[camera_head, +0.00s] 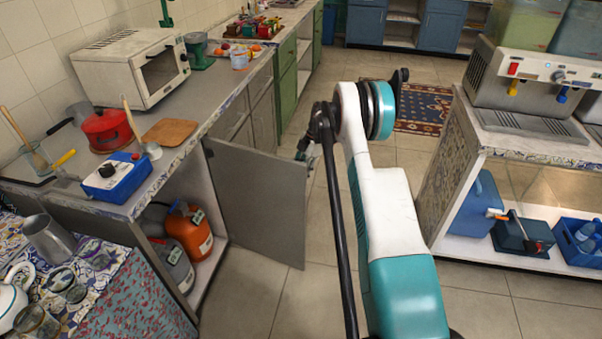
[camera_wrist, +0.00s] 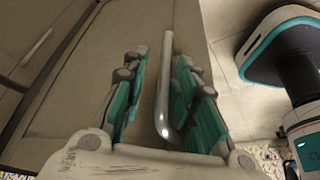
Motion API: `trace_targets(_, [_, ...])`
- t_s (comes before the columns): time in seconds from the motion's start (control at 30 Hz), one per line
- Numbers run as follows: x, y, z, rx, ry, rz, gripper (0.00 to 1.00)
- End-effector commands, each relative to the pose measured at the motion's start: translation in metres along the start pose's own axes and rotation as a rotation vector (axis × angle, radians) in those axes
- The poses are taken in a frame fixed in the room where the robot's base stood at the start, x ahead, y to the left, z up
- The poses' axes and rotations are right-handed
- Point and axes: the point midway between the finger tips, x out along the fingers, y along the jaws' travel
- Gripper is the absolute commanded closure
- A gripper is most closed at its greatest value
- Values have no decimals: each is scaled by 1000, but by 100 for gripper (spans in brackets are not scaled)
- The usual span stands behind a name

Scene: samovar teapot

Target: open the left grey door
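The grey door (camera_head: 258,205) stands swung out from the left counter, with the cabinet opening exposed. My gripper (camera_head: 306,148) is at the door's upper free edge, partly hidden by my arm. In the wrist view, the metal bar handle (camera_wrist: 167,85) lies between the two teal-padded fingers of my gripper (camera_wrist: 163,62). The fingers are apart, with a visible gap to the handle on the left side. The door panel (camera_wrist: 95,75) fills the left and middle of that view.
Inside the cabinet are an orange canister (camera_head: 190,232) and a grey canister (camera_head: 172,262). A blue box (camera_head: 113,178) sits on the counter above. Tiled floor (camera_head: 300,305) is clear around the door. A counter with a drinks machine (camera_head: 535,85) stands to the right.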

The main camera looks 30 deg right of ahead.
Motion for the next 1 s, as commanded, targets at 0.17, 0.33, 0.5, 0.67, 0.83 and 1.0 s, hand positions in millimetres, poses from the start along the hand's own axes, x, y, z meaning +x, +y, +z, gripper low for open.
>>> trace_targets(0.17, [0,0,1,1,-1,1,70])
trace_targets(0.33, [-3,0,1,1,-1,1,70])
trace_targets(0.5, [-23,-1,1,2,-1,1,70])
trace_targets(0.67, [-56,0,1,2,-1,1,70])
trace_targets(0.83, [-89,0,1,2,-1,1,70])
trace_targets(1.0, [-111,0,1,1,-1,0,70])
